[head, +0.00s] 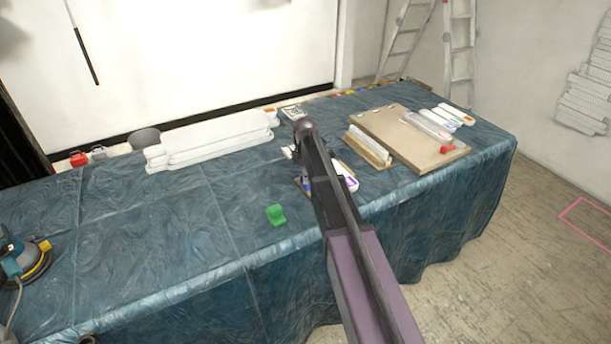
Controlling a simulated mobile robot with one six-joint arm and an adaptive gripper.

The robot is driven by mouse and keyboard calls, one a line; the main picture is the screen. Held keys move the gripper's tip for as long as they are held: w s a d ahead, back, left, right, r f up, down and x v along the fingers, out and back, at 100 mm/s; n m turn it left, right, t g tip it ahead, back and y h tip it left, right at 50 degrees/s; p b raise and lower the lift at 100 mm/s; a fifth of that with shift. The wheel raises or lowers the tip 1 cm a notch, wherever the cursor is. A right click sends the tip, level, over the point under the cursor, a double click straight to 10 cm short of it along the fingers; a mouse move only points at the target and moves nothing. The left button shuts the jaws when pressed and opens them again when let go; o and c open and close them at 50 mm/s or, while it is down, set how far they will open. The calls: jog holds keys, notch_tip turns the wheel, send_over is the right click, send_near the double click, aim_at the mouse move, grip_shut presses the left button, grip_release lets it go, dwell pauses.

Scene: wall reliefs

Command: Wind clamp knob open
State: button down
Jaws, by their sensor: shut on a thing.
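My arm reaches up from the bottom right over a table covered in blue plastic sheeting. Its far end bends down at a dark joint, and my gripper is hidden behind the arm. I cannot see the clamp knob or what the jaws hold.
On the sheeted table (150,235) lie long white strips (215,137), a green block (275,215) and a brown board (385,130) with a red piece (447,149) at its corner. A sander (22,262) is at the left. Ladders (459,55) stand behind.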

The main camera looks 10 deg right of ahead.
jog(key=n, duration=0.7)
dwell(0.4)
jog(key=shift+c, duration=1.5)
grip_release()
jog(key=shift+r, duration=0.15)
